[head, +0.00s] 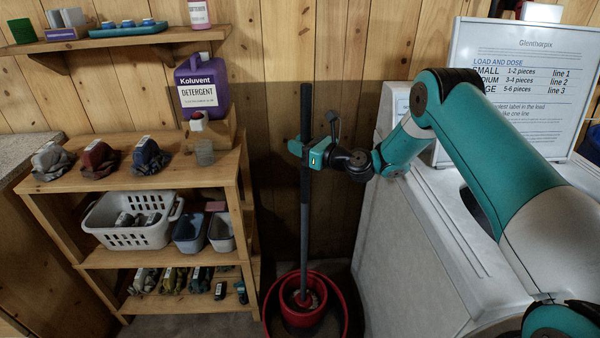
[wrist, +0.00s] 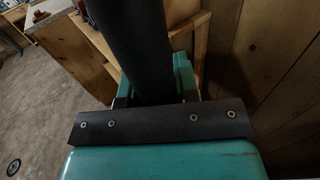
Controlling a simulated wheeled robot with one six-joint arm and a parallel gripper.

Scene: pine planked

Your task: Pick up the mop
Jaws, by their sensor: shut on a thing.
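The mop (head: 304,210) stands upright with a dark upper handle and a grey lower pole. Its lower end is in a red bucket (head: 268,310) on the floor, and the mop head is mostly hidden inside. My gripper (head: 305,152) is shut around the dark part of the handle, below its top end. In the wrist view the thick dark handle (wrist: 135,45) runs down between my gripper's jaws (wrist: 150,97). The fingertips are partly hidden behind the handle and the dark plate.
A wooden shelf unit (head: 150,180) with cloth bundles, a white basket (head: 128,236) and bins stands left of the mop. A purple detergent jug (head: 202,85) is on top. A white machine (head: 410,250) with a sign (head: 520,80) stands close on the right. A plank wall is behind.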

